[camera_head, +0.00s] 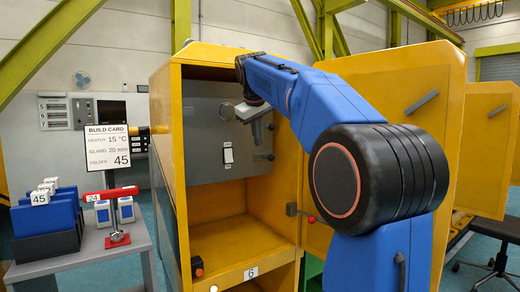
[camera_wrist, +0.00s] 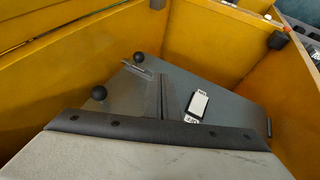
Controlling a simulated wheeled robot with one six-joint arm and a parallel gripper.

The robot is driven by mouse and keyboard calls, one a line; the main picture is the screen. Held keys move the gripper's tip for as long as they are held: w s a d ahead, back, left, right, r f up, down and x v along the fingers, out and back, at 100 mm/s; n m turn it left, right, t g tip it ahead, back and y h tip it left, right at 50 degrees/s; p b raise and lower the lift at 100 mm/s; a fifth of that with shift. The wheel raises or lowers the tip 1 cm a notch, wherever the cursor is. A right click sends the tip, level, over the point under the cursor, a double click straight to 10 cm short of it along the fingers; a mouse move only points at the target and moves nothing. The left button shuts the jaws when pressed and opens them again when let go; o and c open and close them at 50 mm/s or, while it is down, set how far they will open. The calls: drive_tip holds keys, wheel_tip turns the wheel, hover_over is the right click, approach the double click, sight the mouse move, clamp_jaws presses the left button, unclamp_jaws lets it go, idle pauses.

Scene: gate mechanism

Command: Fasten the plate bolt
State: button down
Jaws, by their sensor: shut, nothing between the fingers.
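The grey plate (camera_head: 205,135) stands upright at the back of the open yellow cabinet and carries a white switch (camera_head: 228,156). In the wrist view the plate (camera_wrist: 225,93) is seen at a slant, with the switch (camera_wrist: 198,104) right of my fingers. A black ball knob (camera_wrist: 138,57) sits beside a small metal bar, which looks like the bolt, at the plate's edge. A second black knob (camera_wrist: 98,93) is nearer, at left. My gripper (camera_head: 258,135) is shut and empty in front of the plate; its fingers (camera_wrist: 163,97) lie right of both knobs. Contact cannot be told.
The yellow cabinet walls (camera_wrist: 65,70) close in around my gripper. The cabinet door (camera_head: 395,95) is open at right, behind my arm. A side table (camera_head: 85,258) with blue folders (camera_head: 45,215) and a build card (camera_head: 108,147) stands at left. The cabinet's lower space is clear.

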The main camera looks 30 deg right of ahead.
drive_tip(key=shift+v, duration=1.8)
drive_tip(key=s+a+f+y, duration=0.1)
drive_tip(key=s+a+f, duration=0.4)
drive_tip(key=s+f, duration=0.7)
drive_tip(key=s+a+f+m+y, duration=0.1)
drive_tip(key=s+a+f, duration=0.5)
drive_tip(key=s+f, duration=0.6)
drive_tip(key=s+a+f+y, duration=0.2)
drive_tip(key=s+a+f, duration=0.4)
drive_tip(key=s+f, duration=0.5)
wheel_tip(320, 180, down, 8)
drive_tip(key=shift+s+a+m+g, duration=0.25)
drive_tip(key=shift+s+m+g, duration=0.05)
drive_tip(key=shift+s, duration=0.1)
